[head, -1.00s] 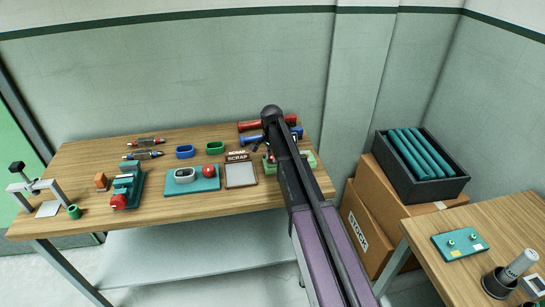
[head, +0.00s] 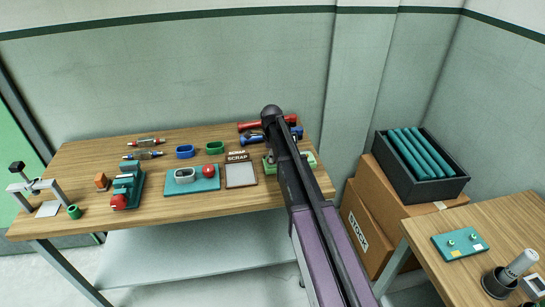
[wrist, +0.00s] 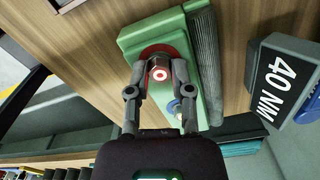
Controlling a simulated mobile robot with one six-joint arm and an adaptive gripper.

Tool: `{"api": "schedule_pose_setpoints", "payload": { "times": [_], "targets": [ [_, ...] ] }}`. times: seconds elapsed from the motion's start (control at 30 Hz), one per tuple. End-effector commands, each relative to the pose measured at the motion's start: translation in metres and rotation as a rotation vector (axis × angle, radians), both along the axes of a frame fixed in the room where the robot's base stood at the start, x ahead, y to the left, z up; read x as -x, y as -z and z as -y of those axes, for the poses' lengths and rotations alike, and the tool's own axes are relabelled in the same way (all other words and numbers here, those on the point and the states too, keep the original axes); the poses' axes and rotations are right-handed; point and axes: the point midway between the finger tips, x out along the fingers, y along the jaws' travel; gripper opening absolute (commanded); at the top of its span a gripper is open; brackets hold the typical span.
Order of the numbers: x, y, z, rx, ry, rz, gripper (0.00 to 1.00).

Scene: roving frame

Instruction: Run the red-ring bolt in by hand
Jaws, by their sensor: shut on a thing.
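The red-ring bolt (wrist: 160,73) has a pale metal head and a red ring at its base, and sits in a green block (wrist: 135,40). In the wrist view my gripper (wrist: 160,78) is shut on the bolt head, one finger on each side. A blue-ringed bolt (wrist: 174,107) is nearer, partly hidden behind the right finger. How deep the red-ring bolt sits cannot be told. In the head view the green block (head: 311,160) shows at the right end of the bench, mostly behind my arm, which hides the bolts.
A dark ribbed bar lies along the block, and a "40 NM" sign (wrist: 284,82) is close on the right. Red (head: 255,124) and blue (head: 250,138) tools lie behind the block. A scrap tray (head: 241,176) is left of it. Cartons (head: 368,222) stand right of the bench.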

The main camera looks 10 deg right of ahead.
Motion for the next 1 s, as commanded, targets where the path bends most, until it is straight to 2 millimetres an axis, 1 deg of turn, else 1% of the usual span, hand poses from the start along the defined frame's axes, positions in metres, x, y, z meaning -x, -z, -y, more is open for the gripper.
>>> {"api": "schedule_pose_setpoints", "payload": {
  "times": [0.2,0.5,0.73,1.0],
  "targets": [
    [0.0003,0.0001,0.0001,0.0,0.201,0.0,0.0],
    [0.0003,0.0001,0.0001,0.0,0.404,-0.001,0.0],
    [0.0003,0.0001,0.0001,0.0,0.475,-0.001,0.0],
    [0.0003,0.0001,0.0001,0.0,0.486,-0.001,0.0]
  ]
}}
